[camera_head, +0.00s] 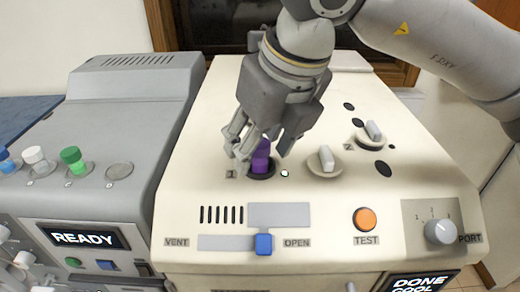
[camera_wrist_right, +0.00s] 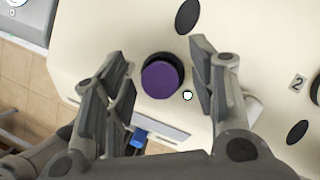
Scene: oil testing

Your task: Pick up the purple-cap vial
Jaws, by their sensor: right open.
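The purple-cap vial (camera_head: 261,155) stands in a dark round port marked 1 on the cream machine (camera_head: 310,205). In the right wrist view its purple cap (camera_wrist_right: 161,79) shows from above, between the fingers. My right gripper (camera_head: 254,150) is open and reaches down around the vial, with a finger on either side. In the wrist view (camera_wrist_right: 160,82) there is a gap between the cap and the right finger, and the left finger is also apart from it. The lower part of the vial is hidden in the port. My left gripper is not in view.
A grey machine (camera_head: 135,105) at left holds blue, white and green-capped vials (camera_head: 73,159). Grey-handled covers (camera_head: 325,162) sit on the cream machine beside the port. An orange TEST button (camera_head: 364,219), a blue slider (camera_head: 263,244) and a knob (camera_head: 440,231) are at its front.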

